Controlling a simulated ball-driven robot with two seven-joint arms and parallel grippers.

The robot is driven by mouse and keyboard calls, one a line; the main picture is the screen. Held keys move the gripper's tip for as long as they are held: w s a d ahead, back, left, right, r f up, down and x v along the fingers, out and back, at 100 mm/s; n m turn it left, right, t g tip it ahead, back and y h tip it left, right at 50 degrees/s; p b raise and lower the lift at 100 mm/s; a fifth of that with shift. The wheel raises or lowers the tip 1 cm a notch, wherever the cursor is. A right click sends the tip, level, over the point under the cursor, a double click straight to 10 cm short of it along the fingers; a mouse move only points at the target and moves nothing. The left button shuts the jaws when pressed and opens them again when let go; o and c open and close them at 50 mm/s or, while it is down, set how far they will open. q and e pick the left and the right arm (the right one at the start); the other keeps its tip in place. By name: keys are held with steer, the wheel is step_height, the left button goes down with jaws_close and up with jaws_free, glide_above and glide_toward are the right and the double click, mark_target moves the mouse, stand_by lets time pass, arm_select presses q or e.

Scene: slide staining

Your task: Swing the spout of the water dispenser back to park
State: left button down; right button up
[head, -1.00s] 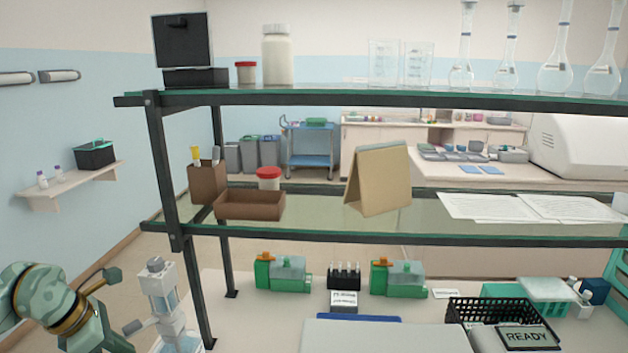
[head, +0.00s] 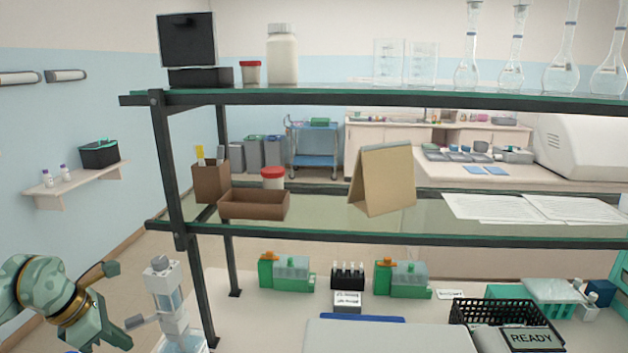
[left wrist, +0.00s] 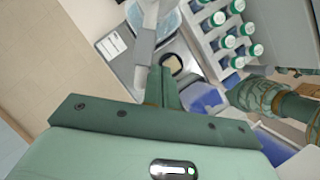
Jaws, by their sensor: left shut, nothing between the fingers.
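The water dispenser (head: 168,303), a pale upright column with a bluish clear section, stands at the lower left of the head view beside the shelf post. Its grey spout (head: 140,321) sticks out to the left. My left gripper (head: 127,344) is beside the spout's outer end, and its fingertips are hard to make out there. In the left wrist view the closed fingers (left wrist: 161,73) point at the work surface, with the grey spout (left wrist: 146,40) just beside them. Nothing is between them; contact with the spout cannot be told. My right gripper is not visible.
The shelf's dark post (head: 172,200) rises close to the right of the dispenser. In the left wrist view a white rack (left wrist: 205,45) of green-capped vials lies to the right of the fingers. A black basket (head: 505,318) stands at the lower right of the head view.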

arm_select(q)
steer(key=shift+w+a, duration=0.75)
steer(key=shift+a, duration=0.05)
steer(key=shift+w+a, duration=0.65)
steer(key=shift+w, duration=0.25)
